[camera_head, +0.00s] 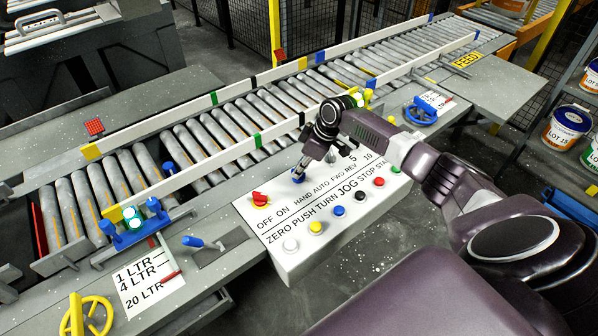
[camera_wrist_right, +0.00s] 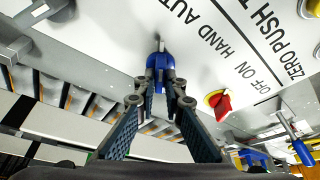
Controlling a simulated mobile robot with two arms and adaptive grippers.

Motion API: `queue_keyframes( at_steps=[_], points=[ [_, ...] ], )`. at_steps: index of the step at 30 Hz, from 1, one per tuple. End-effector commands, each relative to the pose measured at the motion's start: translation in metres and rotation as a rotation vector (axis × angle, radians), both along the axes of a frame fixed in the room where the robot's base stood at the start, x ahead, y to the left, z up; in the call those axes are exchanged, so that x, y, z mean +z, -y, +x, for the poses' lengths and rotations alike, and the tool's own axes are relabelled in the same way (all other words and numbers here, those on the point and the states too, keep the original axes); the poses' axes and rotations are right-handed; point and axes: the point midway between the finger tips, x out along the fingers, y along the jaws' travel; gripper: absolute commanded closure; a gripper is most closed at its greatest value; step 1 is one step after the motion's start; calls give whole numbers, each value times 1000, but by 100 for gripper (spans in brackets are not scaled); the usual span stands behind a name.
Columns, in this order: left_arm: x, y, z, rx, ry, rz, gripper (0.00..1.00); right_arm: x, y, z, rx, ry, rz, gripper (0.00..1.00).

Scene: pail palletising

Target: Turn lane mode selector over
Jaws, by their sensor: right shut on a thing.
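The lane mode selector is a blue knob (camera_head: 298,176) on the white control panel (camera_head: 290,258), by the HAND AUTO lettering. My right gripper (camera_head: 303,165) reaches down to it from above. In the right wrist view the two fingers of my right gripper (camera_wrist_right: 160,80) close around the blue knob (camera_wrist_right: 158,62), with its tip showing beyond them. The fingers hide part of the knob, so its exact pointing direction is hard to tell. My left gripper does not show.
A red switch on a yellow base (camera_head: 260,199) sits left of the knob, by OFF ON. Several coloured push buttons (camera_head: 338,210) line the panel. The roller conveyor (camera_head: 240,120) runs behind it. A blue lever (camera_head: 195,241) stands left of the panel; a blue handwheel (camera_head: 420,112) is to the right.

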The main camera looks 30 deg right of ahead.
Motion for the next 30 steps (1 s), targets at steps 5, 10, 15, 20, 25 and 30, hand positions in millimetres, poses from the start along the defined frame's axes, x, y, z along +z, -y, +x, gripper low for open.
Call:
queue_keyframes(
  at_steps=[5,10,15,20,25,30],
  points=[
    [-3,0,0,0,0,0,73,0,1,0,26,1,-1,100],
    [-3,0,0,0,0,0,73,1,1,0,33,0,-2,100],
    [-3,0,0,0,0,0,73,1,1,0,33,0,-2,100],
    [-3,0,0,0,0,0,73,1,1,0,32,1,-3,81],
    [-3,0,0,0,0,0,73,0,1,0,31,0,-1,73],
    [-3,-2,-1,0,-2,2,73,1,1,0,31,0,-1,73]
  ],
)
